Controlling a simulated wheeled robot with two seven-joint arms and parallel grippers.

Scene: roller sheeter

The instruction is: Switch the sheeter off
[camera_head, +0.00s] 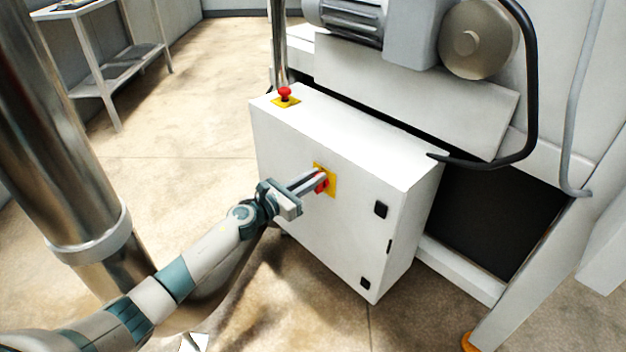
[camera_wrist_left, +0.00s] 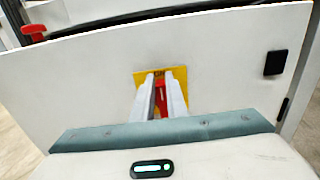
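The sheeter's white control box (camera_head: 285,215) carries a red rotary switch (camera_head: 321,186) on a yellow plate (camera_head: 331,180) on its front face. My left gripper (camera_head: 318,180) reaches the switch from the front left, its two fingers on either side of the red handle. In the left wrist view the red handle (camera_wrist_left: 161,98) stands upright between the fingertips and about fills the narrow gap. The yellow plate (camera_wrist_left: 181,76) shows behind them. The fingers hide part of the handle. My right gripper is not in view.
A red mushroom button (camera_head: 285,93) sits on the box top; it also shows in the left wrist view (camera_wrist_left: 34,33). Black latches (camera_head: 381,209) line the box's right side. A motor (camera_head: 350,18) and black cable (camera_head: 533,100) are above. A metal table (camera_head: 115,75) stands far left.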

